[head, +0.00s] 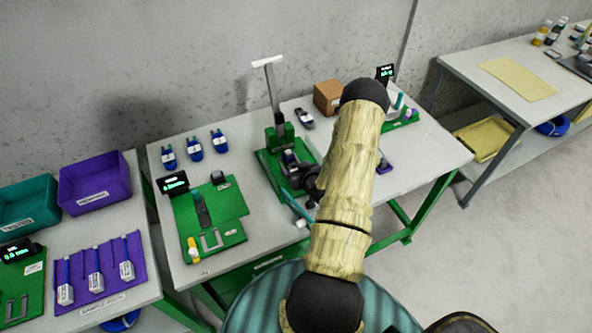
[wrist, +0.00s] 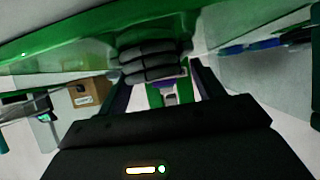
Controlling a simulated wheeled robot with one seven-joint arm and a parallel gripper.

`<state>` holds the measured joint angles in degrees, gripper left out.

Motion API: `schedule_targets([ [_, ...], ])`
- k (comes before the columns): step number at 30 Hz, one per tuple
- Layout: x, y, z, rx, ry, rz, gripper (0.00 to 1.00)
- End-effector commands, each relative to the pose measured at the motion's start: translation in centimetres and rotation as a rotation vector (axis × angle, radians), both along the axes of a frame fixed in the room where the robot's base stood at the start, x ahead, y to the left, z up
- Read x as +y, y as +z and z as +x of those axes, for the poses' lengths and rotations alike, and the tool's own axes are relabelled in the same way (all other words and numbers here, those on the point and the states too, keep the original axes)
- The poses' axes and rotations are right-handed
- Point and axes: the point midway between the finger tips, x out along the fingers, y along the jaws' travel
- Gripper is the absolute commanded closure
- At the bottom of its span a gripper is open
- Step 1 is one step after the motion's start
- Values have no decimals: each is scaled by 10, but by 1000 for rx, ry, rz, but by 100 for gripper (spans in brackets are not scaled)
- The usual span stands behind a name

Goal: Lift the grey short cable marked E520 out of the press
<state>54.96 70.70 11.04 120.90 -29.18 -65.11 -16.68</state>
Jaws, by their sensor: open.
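The green press (head: 278,138) stands on the middle table, with a tall post and a pale T-shaped handle. A dark grey cable with a pale label (head: 289,158) sits in it; the marking is too small to read. In the wrist view, rounded dark grey loops (wrist: 150,62), which look like this cable, lie just beyond the fingertips against green parts. My gripper (wrist: 165,86) is open, its fingers apart on either side of a small pale and purple part. In the head view my gripper (head: 311,182) is at the press's right side, partly hidden by my arm.
Another grey cable (head: 304,117) lies behind the press, near a brown box (head: 328,97). Several blue cables (head: 194,148) lie at the back left. A green fixture board (head: 212,218) is left of the press. A teal bar (head: 296,207) lies in front.

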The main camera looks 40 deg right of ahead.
Motion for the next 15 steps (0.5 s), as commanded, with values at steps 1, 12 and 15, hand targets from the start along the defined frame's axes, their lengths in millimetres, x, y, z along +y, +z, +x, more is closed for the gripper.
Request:
schedule_targets([
  [1,0,0,1,0,0,0,33],
  [12,0,0,0,1,0,0,33],
  [15,0,0,0,1,0,0,35],
])
